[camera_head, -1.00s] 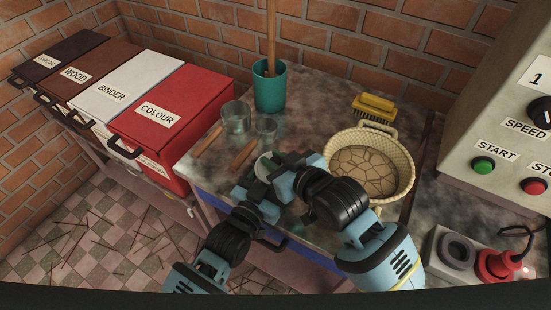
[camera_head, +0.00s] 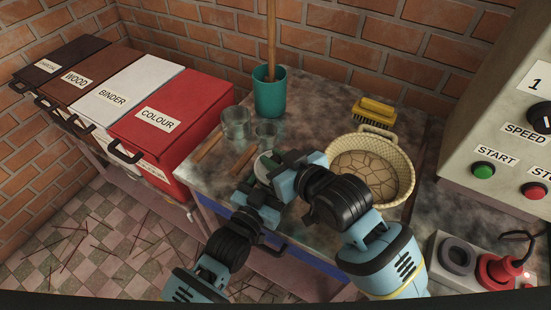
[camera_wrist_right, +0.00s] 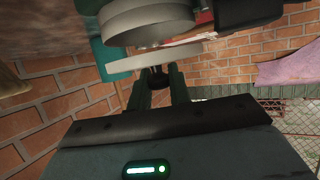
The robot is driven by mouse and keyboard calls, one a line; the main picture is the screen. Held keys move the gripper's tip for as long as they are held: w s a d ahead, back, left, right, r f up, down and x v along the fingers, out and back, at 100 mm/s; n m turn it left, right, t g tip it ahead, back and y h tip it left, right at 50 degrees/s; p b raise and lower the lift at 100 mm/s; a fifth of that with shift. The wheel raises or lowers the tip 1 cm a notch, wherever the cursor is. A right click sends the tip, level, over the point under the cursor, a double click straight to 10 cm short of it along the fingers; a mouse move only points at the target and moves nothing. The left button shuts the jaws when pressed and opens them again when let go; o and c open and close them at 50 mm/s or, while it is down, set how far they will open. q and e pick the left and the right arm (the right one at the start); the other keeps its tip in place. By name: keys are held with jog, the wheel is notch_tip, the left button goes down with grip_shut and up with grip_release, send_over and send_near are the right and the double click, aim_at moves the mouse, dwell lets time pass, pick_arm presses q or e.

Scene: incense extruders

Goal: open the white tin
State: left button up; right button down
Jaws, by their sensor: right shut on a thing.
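The white tin (camera_head: 263,167) is small and round, and shows only in part between my grippers over the near part of the worktop. In the right wrist view its pale round body (camera_wrist_right: 150,22) is above a thin pale disc, the lid (camera_wrist_right: 155,62), with a visible gap between them at the right. My right gripper (camera_wrist_right: 157,80) is shut on the dark knob of the lid; it also shows in the head view (camera_head: 283,178). My left gripper (camera_head: 257,187) is beside the tin, its fingertips largely hidden.
Glass beakers (camera_head: 236,122), a teal cup (camera_head: 270,92), a woven basket (camera_head: 400,150) and a yellow brush (camera_head: 374,112) surround the grippers. Lidded bins, including a white BINDER bin (camera_head: 140,78), stand at left. A control box (camera_head: 490,130) stands at right.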

aim_at(276, 158)
jog(key=shift+r, duration=2)
pick_arm(q)
jog(key=o, duration=1.4)
jog(key=shift+o, duration=0.2)
jog(key=shift+s, duration=0.1)
jog(key=v, duration=1.2)
jog(key=shift+b, duration=0.35)
pick_arm(e)
jog(key=shift+s+f, duration=0.1)
jog(key=shift+f, duration=0.65)
